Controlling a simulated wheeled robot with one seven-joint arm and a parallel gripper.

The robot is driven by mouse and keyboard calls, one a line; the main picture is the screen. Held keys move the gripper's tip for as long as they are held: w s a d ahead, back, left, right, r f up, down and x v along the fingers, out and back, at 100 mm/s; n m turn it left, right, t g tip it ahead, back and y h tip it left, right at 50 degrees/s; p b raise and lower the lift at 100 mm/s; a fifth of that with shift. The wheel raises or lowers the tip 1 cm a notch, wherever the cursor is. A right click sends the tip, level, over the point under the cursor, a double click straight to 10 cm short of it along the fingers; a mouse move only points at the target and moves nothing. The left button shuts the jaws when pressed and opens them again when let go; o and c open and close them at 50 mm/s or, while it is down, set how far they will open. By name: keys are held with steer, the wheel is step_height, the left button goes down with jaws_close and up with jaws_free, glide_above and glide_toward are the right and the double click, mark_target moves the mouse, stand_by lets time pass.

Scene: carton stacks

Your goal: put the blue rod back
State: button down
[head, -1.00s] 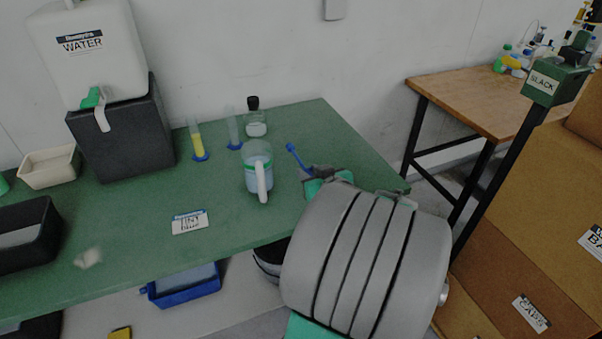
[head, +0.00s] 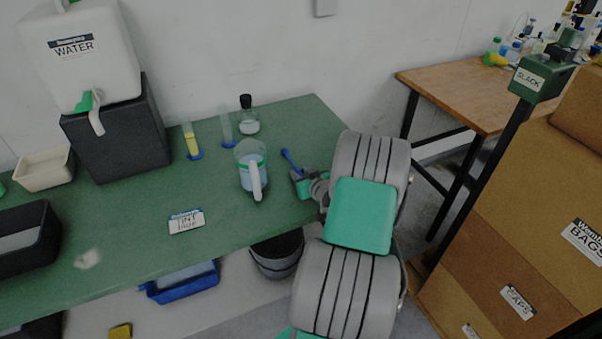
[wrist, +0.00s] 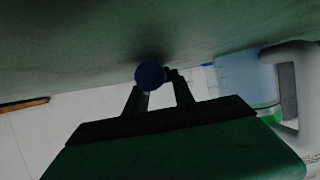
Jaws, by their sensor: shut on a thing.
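The blue rod (head: 290,160) is held tilted above the green table, near its right end. My gripper (head: 298,176) is shut on the rod, and my arm reaches in from the lower right. In the wrist view the rod shows end-on as a dark blue round end (wrist: 150,75) between the fingertips of my gripper (wrist: 160,84). The rod's lower part is hidden by my gripper in the head view.
A pitcher (head: 251,170) with a handle stands just left of my gripper. Behind it are a black-capped bottle (head: 249,122) and two cylinders on blue bases, one with yellow liquid (head: 192,142). A label card (head: 186,221) lies in front. A water tank (head: 80,55) stands left.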

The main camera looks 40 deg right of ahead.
steer(key=shift+f+b, duration=0.25)
steer(key=shift+b, duration=0.05)
steer(key=c, duration=1.1)
jaws_free()
steer(key=shift+r, duration=0.1)
steer(key=shift+o, duration=0.2)
